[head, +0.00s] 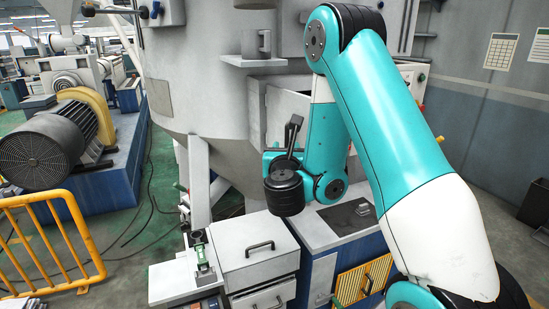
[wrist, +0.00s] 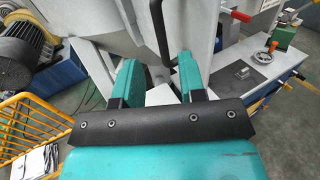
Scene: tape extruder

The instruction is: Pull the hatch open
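The hatch (head: 288,108) is a pale grey panel on the side of the large grey vessel, partly hidden by my arm in the head view. A black bar handle (wrist: 157,28) shows at the top of the wrist view. My gripper (wrist: 158,68) has its two teal fingers well apart, with the handle's lower end in line with the gap between them. I cannot tell whether the fingers touch it. In the head view my gripper (head: 283,152) is in front of the vessel, just below the hatch, and its fingers are mostly hidden.
White drawers (head: 260,250) with black handles and a blue-sided workbench (head: 318,232) stand below my gripper. A yellow barrier (head: 55,240) and a large dark motor (head: 50,140) are at left. Green floor between motor and vessel is open apart from cables.

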